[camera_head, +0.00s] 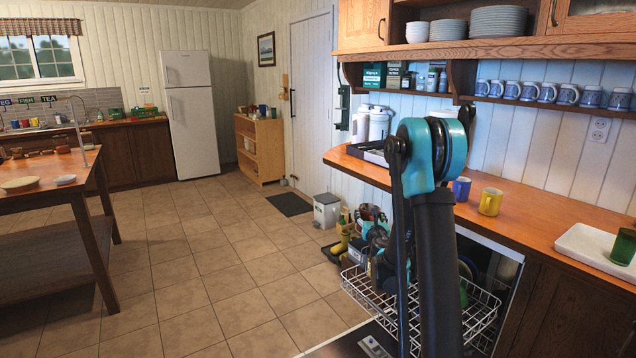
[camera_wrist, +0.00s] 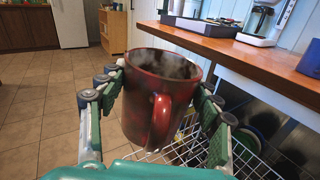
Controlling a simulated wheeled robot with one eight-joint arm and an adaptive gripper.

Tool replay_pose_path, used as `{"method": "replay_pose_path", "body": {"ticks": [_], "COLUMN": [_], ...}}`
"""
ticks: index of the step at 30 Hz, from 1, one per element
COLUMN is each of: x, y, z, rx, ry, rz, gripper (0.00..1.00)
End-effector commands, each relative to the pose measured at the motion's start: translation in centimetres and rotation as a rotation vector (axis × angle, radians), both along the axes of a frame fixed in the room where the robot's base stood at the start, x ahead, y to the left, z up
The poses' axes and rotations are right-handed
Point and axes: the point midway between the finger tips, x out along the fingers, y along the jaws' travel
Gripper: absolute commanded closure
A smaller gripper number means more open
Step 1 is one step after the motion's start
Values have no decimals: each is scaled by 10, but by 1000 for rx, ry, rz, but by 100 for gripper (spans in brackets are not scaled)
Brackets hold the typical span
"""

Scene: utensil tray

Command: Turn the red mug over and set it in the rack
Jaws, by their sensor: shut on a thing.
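The red mug (camera_wrist: 143,92) is dark red with a mottled surface and fills the middle of the wrist view. Its dark mouth faces up and its handle points toward the wrist camera. My gripper (camera_wrist: 163,84) is shut on the mug, with pads against its left and right sides. The white wire rack (camera_head: 484,312) is pulled out low under the counter in the head view, partly hidden by my arm. It also shows in the wrist view (camera_wrist: 250,164), below and to the right of the mug, which is held above it.
The wooden counter (camera_head: 545,212) runs along the right, its edge close to the held mug in the wrist view. A blue mug (camera_head: 461,189), a yellow mug (camera_head: 490,201) and a white tray (camera_head: 590,247) stand on it. Tiled floor is open at left.

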Motion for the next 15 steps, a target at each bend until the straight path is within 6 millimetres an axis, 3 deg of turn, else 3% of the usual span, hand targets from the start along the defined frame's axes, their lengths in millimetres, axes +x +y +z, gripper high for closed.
{"method": "replay_pose_path", "body": {"ticks": [6,15], "x": [0,0], "y": [0,0], "z": [0,0], "rx": [361,421], "ry": [0,0], "rz": [0,0], "gripper": [76,76]}}
